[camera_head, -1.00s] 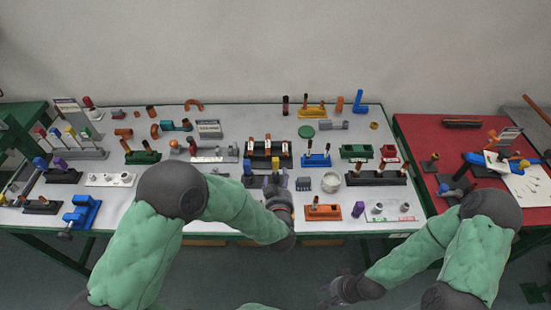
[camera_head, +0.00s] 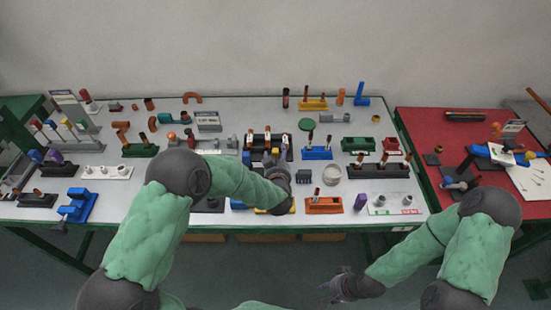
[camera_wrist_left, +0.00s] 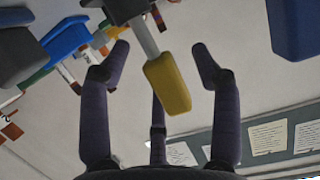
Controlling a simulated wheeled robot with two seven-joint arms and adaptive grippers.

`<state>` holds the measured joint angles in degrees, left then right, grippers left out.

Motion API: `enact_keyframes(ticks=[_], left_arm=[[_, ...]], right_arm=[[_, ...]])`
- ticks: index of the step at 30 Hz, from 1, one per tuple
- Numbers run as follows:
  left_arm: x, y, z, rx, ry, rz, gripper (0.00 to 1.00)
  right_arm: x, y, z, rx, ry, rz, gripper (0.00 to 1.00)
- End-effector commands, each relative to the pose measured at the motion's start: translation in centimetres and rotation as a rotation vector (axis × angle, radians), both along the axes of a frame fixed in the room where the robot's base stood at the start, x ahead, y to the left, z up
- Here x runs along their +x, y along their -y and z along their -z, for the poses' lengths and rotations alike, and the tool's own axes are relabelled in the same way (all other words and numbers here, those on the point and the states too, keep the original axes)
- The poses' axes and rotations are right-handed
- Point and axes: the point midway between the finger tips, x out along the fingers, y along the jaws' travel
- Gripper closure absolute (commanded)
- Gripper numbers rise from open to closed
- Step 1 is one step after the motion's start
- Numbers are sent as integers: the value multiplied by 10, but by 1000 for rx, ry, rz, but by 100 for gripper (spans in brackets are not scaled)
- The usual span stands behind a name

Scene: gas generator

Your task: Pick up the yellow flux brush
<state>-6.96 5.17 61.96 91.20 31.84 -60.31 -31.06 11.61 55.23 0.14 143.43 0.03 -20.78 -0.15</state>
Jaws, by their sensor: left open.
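The yellow flux brush (camera_wrist_left: 168,84) shows in the left wrist view as a yellow block on a grey rod, which runs up to a dark block. It lies between the spread fingers of my left gripper (camera_wrist_left: 160,62), with gaps visible on both sides. That gripper is open and not closed on it. In the head view my left gripper (camera_head: 272,160) is over the middle of the white table, and my arm hides most of what lies below it. My right gripper (camera_head: 336,286) hangs in front of the table, away from the objects; its finger opening is unclear.
The white table (camera_head: 240,117) is crowded with stands and parts. An orange stand (camera_head: 323,205) and a purple block (camera_head: 361,201) are right of my left gripper. A rack with coloured tops (camera_head: 68,140) stands far left. A red table (camera_head: 430,125) adjoins at right.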

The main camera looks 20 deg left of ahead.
Motion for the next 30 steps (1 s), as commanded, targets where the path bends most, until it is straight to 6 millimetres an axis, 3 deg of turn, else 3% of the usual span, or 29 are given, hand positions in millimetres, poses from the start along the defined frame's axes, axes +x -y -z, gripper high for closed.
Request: enact_keyframes(ticks=[4,9,10,22,30], left_arm=[[0,0,-1,0,1,0,37],[0,0,-1,0,1,0,85],[0,0,-1,0,1,0,89],[0,0,-6,0,2,0,90],[0,0,-52,-1,4,0,90]], right_arm=[[0,0,-1,0,0,0,60],[0,0,-1,0,0,0,60],[0,0,-1,0,0,0,60],[0,0,-3,0,0,0,60],[0,0,-21,0,0,0,60]])
